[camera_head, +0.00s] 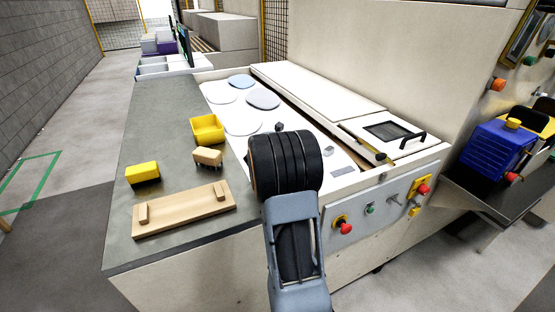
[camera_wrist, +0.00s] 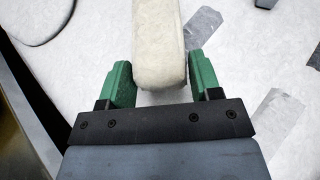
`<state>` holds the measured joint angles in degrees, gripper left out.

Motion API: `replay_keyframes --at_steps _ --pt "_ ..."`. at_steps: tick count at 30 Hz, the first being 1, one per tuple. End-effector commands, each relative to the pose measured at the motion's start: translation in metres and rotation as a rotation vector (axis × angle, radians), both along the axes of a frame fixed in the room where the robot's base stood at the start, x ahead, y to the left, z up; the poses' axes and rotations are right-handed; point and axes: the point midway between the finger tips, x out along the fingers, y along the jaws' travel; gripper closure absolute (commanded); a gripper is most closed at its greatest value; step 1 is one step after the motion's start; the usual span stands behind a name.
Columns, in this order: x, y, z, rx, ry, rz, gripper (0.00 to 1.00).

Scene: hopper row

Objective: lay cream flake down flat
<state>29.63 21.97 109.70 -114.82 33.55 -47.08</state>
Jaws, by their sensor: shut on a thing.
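In the wrist view, the cream flake (camera_wrist: 158,40) is a pale piece with rounded edges, seen as a narrow strip running from the top edge to between my green fingers. My gripper (camera_wrist: 160,70) is shut on it, one finger on each side. It looks edge-on rather than flat; whether its lower edge touches the white surface (camera_wrist: 85,60) below, I cannot tell. In the head view, my arm hides the flake and the fingers. Flat pieces lie on the white bed there: a blue one (camera_head: 241,81), a grey-blue one (camera_head: 263,98) and a white one (camera_head: 242,121).
A grey counter (camera_head: 160,105) left of the bed holds a yellow bin (camera_head: 207,129), a yellow-topped block (camera_head: 143,173), a wooden brush (camera_head: 208,156) and a wooden board (camera_head: 184,209). A raised white cover (camera_head: 315,88) borders the bed's right side. Grey strips (camera_wrist: 205,25) mark the surface.

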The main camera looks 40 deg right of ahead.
Motion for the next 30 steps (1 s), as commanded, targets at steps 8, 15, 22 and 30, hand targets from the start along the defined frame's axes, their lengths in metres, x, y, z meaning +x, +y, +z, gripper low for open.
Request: replay_keyframes --at_steps 8,15,22,30 --pt "0.000 0.001 -0.029 -0.001 0.002 0.001 0.66" --pt "0.000 0.001 -0.029 0.000 0.000 0.000 0.66" --pt "0.000 0.001 -0.033 0.001 0.000 0.000 0.41" --pt "0.000 0.001 -0.032 0.000 0.001 0.000 0.17"
